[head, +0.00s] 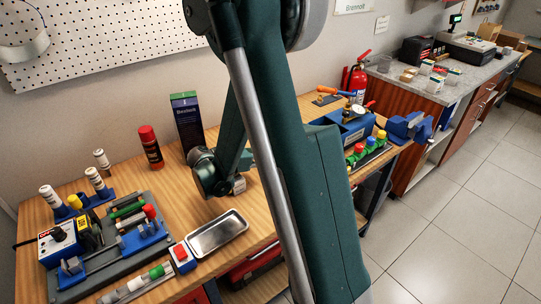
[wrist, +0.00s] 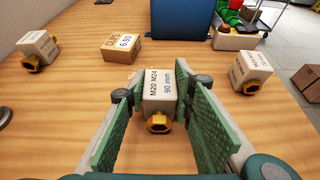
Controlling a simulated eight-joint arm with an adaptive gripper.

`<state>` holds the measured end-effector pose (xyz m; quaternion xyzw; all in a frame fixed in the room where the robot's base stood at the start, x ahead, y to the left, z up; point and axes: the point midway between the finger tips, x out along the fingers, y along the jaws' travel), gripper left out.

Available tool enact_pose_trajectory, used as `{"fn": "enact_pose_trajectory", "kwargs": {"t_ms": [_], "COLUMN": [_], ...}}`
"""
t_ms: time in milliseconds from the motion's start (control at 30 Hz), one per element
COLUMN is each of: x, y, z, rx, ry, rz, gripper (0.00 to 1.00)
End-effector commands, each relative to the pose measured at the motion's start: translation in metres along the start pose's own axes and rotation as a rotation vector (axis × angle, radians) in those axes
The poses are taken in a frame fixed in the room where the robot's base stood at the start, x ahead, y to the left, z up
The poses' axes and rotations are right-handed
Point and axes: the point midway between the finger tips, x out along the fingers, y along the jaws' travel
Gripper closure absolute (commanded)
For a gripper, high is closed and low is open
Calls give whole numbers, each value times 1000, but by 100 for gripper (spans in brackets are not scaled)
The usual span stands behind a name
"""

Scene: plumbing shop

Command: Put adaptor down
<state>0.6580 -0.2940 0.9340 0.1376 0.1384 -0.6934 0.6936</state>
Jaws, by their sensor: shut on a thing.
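The adaptor (wrist: 158,86) is a pale block marked "M20 M24 90 mm" with a brass fitting at its near lower end. In the wrist view it sits between the two green pads of my gripper (wrist: 160,97), which is shut on it. The wooden bench top (wrist: 60,100) spreads beneath and around it. I cannot tell whether the adaptor touches the wood. Two similar pale blocks with brass fittings stand apart, one at the left (wrist: 38,47) and one at the right (wrist: 250,70). In the head view my arm hides most of the gripper area.
A small cardboard box (wrist: 122,48) lies beyond the adaptor, before a blue case (wrist: 180,18). In the head view a metal tray (head: 217,235) lies near the bench's front edge. A red spray can (head: 151,148) and dark box (head: 187,122) stand behind. A fixture (head: 110,240) fills the left.

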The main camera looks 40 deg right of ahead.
Motion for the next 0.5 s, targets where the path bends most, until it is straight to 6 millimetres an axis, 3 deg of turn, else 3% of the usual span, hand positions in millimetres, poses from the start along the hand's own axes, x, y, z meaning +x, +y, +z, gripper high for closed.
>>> {"fn": "enact_pose_trajectory", "kwargs": {"t_ms": [267, 300, 400, 500], "x": [2, 1, 1, 1], "y": [0, 0, 0, 0], "z": [-4, -3, -3, -3], "rx": [0, 0, 0, 0], "ry": [0, 0, 0, 0], "rz": [0, 0, 0, 0], "gripper": [88, 70, 60, 60]}}
